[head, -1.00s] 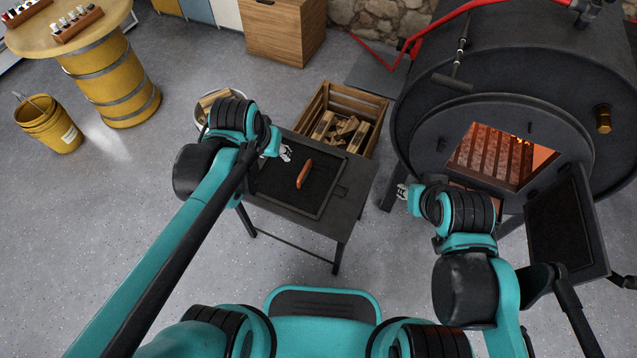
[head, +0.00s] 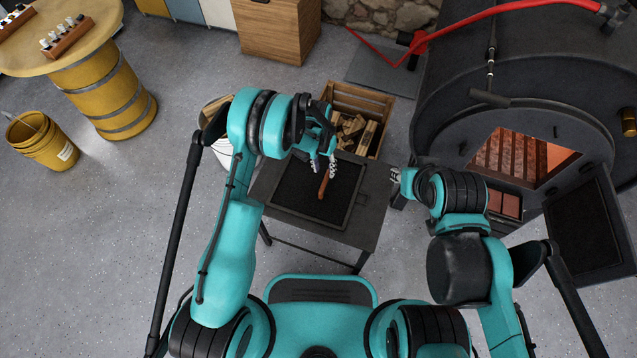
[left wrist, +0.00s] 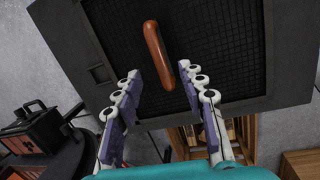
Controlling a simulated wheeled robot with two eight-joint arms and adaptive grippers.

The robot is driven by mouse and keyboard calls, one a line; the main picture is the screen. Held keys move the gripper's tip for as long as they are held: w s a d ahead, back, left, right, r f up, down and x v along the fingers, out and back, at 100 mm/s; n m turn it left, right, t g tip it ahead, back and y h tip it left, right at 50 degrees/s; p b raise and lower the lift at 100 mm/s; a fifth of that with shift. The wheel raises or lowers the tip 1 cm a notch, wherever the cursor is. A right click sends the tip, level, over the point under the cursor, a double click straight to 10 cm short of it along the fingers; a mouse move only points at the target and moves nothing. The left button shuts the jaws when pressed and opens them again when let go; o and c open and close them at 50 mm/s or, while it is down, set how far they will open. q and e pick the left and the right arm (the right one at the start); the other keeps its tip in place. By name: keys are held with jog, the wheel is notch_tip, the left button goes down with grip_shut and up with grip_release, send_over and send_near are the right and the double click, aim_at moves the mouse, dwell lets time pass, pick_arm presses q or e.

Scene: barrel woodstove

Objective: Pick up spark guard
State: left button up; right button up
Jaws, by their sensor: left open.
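The spark guard (head: 350,213) is a dark mesh panel in a raised frame with a reddish-brown bar handle (head: 324,184). It lies flat on a small dark table (head: 372,194). My left gripper (head: 324,165) is open above the panel, its fingertips by the far end of the handle. In the left wrist view the spread fingers (left wrist: 159,74) point at the panel, with the handle (left wrist: 158,52) between their lines and apparently clear of them. I cannot tell the height gap. My right gripper (head: 396,179) is beside the table's right edge, small and partly hidden by its wrist.
The barrel stove (head: 440,120) stands right with its door (head: 585,235) open and fire inside. A wooden crate of logs (head: 372,98) is just behind the table. A pale bucket (head: 222,150) stands behind my left arm. Open floor lies left.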

aim_at(325, 180)
pick_arm(q)
jog(key=f, duration=0.1)
jog(key=f+b, duration=0.1)
jog(key=f, duration=0.1)
jog(key=shift+s+d, duration=0.15)
jog(key=shift+s, duration=0.15)
jog(key=f+b, duration=0.2)
jog(key=f, duration=0.1)
jog(key=f+b, duration=0.1)
jog(key=shift+s+d+f, duration=0.2)
jog(key=shift+s+f, duration=0.15)
jog(key=shift+f, duration=0.05)
jog(key=shift+r, duration=0.1)
grip_shut()
